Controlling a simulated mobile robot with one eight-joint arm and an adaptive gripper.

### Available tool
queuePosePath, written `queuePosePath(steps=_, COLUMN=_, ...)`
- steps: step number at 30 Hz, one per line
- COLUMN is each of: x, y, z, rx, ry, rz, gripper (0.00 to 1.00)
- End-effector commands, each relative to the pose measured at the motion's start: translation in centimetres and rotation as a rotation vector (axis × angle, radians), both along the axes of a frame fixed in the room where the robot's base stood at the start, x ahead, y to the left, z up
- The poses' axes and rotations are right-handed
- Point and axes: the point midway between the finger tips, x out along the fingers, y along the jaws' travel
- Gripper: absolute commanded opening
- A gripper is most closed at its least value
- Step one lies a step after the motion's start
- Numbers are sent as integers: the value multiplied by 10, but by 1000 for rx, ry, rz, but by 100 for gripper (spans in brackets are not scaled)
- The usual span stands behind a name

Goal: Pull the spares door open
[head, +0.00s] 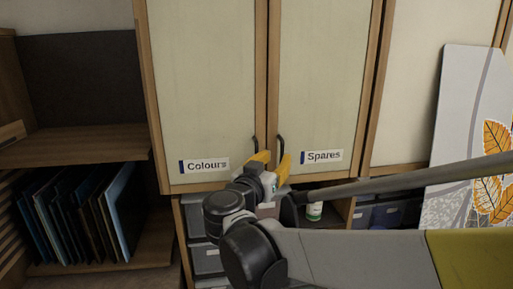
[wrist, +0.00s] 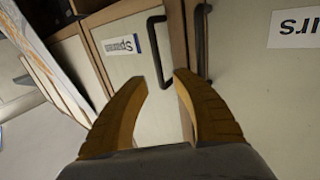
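The Spares door (head: 322,72) is a pale cupboard panel with a wooden edge and a "Spares" label (head: 322,157). It looks closed, level with the Colours door (head: 205,75) on its left. Its dark bar handle (head: 281,148) is at its lower left edge. In the wrist view the Spares handle (wrist: 153,45) appears ahead, its near end in the gap between the fingertips. I cannot tell whether the fingers touch it. My gripper (head: 273,160) has yellow fingers spread apart with nothing gripped; it also shows in the wrist view (wrist: 160,80).
The Colours handle (wrist: 200,40) stands close beside the Spares handle, near my right finger in the wrist view. Below the doors are grey drawers (head: 207,258) and a white jar (head: 314,211). A leaf-patterned panel (head: 460,110) leans at the right. Dark panes (head: 75,215) stand in the left shelf.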

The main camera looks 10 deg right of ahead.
Motion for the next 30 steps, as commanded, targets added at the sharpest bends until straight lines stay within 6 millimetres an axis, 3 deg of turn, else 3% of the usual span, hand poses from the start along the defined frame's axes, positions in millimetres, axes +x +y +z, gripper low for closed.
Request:
queuePosePath(steps=9, x=39, y=-27, z=1, rx=0, ry=1, rz=-1, gripper=32)
queuePosePath(steps=20, x=44, y=-30, z=0, rx=0, ry=1, rz=1, gripper=32)
queuePosePath(steps=23, x=44, y=-30, z=0, rx=0, ry=1, rz=1, gripper=4)
queuePosePath(steps=24, x=44, y=-30, z=0, rx=0, ry=1, rz=1, gripper=0)
queuePosePath(steps=30, x=43, y=-30, z=0, rx=0, ry=2, rz=2, gripper=0)
